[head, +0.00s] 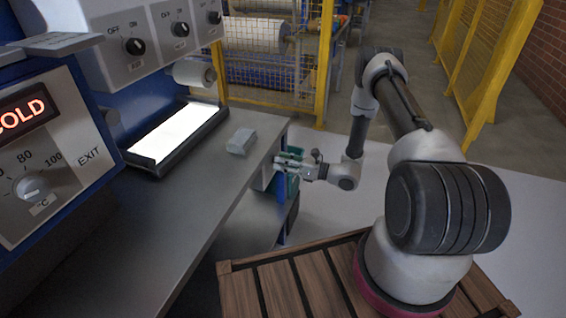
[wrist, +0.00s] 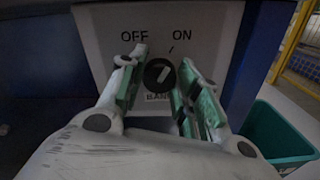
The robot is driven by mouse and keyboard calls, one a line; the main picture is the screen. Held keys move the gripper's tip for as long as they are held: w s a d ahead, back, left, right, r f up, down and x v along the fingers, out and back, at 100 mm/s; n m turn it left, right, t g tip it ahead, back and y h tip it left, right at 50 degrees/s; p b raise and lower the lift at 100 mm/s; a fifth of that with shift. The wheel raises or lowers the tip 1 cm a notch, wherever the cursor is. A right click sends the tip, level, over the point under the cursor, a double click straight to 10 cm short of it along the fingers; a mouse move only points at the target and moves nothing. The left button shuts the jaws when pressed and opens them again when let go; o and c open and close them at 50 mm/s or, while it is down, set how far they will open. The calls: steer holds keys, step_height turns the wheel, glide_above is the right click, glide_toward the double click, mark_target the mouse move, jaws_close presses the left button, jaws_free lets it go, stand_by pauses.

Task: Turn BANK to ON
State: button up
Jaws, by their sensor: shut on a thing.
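The BANK knob (wrist: 157,78) is a round black knob with a white pointer line, on a light switch plate (wrist: 105,65) marked OFF at left and ON at right. The pointer line tilts up and to the right, toward the ON side. The label below is partly hidden by a finger; "BAN" can be read. My gripper (wrist: 162,70) has one green-padded finger on each side of the knob and is shut on it. In the head view my gripper (head: 287,164) is at the bench's right end, and the knob is hidden there.
A teal bin (wrist: 280,132) stands to the right below the plate. The steel bench (head: 185,205) carries a grey block (head: 241,141) and a lit panel (head: 178,135). Three other OFF/ON knobs sit on an upper panel (head: 160,30). A yellow fence (head: 490,70) stands behind my arm.

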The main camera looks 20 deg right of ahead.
steer(key=o, duration=1)
steer(key=v, duration=1.2)
steer(key=shift+f, duration=0.1)
